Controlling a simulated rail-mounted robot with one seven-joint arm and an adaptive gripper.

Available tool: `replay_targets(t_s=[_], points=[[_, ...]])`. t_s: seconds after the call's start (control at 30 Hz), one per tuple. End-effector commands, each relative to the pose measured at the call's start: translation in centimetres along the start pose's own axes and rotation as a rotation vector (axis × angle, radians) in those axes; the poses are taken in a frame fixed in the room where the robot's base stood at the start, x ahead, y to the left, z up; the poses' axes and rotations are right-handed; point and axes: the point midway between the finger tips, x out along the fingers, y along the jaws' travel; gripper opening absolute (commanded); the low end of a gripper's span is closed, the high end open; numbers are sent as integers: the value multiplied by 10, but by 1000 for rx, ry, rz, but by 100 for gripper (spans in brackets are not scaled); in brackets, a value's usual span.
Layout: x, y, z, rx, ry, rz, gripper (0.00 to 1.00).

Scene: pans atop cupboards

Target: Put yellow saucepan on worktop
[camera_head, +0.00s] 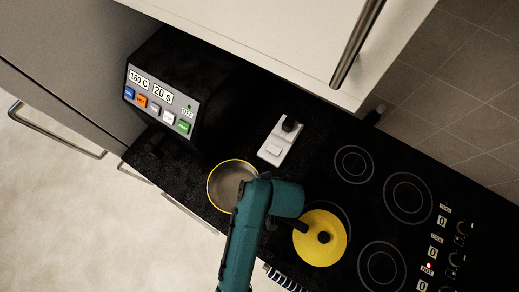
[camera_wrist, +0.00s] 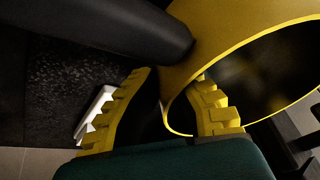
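A round saucepan with a yellow rim (camera_head: 232,185) and grey inside stands on the black worktop (camera_head: 195,180), right of the control box. My teal arm covers part of its right side. A yellow lidded pan (camera_head: 320,238) with a black knob sits on the hob. In the wrist view, a yellow pan wall (camera_wrist: 220,45) and a thick black handle (camera_wrist: 110,30) are close up. My gripper (camera_wrist: 170,76) has its yellow ridged fingers apart, with the pan's rim between them and a gap beside the left finger. In the head view the fingers are hidden.
A black control box (camera_head: 165,95) with coloured buttons stands at the back left. A white switch device (camera_head: 279,141) lies behind the saucepan. A white cupboard (camera_head: 270,35) with a bar handle overhangs the back. The hob (camera_head: 385,215) has several rings.

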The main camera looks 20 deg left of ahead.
Motion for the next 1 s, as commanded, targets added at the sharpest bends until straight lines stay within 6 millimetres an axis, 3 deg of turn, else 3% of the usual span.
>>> replay_targets(t_s=[0.1,0.43,0.63,1.0], points=[[13,2,5,1,1,1,0],[17,2,6,1,2,1,0],[17,2,7,1,0,0,33],[9,2,6,2,2,2,33]])
